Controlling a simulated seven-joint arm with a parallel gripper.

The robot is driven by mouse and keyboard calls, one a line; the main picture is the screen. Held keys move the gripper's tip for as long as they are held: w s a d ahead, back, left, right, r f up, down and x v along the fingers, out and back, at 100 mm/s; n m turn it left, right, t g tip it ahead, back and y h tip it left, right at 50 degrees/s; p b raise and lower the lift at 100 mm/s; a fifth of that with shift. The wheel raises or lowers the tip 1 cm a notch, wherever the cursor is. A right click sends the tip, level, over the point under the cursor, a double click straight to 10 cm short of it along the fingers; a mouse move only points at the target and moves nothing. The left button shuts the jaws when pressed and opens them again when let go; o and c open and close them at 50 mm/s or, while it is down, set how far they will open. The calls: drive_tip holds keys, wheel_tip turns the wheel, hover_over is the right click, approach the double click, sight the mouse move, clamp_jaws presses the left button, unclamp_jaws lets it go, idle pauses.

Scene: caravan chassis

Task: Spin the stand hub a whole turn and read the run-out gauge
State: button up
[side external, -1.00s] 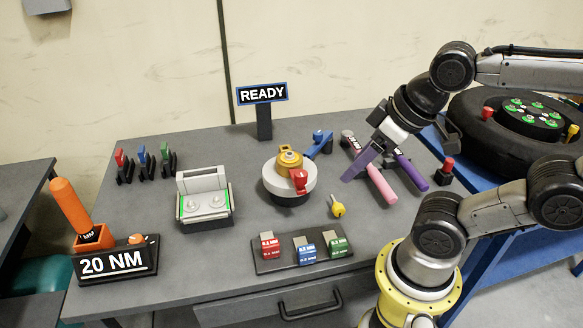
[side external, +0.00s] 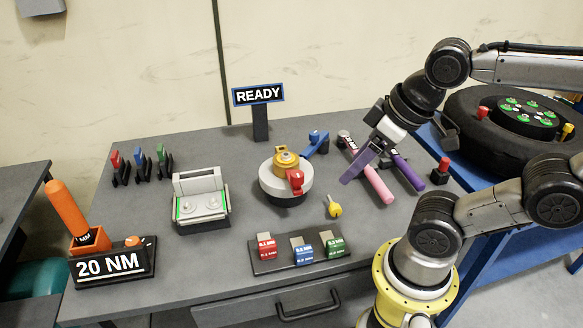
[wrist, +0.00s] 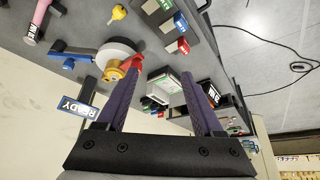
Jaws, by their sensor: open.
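A READY sign (side external: 259,95) stands behind the hub. A yellow key (side external: 334,208), a tray of coloured blocks (side external: 299,265), a grey fixture (side external: 201,200) and a 20 NM stand (side external: 110,266) surround the hub.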

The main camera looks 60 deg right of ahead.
drive_tip(key=w+r+g, duration=0.1)
drive_tip(key=w+r, duration=0.3)
drive_tip(key=g, duration=0.4)
hover_over(297, 173)
wheel_tip(297, 173, down, 3)
wheel_tip(297, 173, down, 13)
drive_tip(key=shift+f, duration=0.1)
clamp_jaws()
idle(1.2)
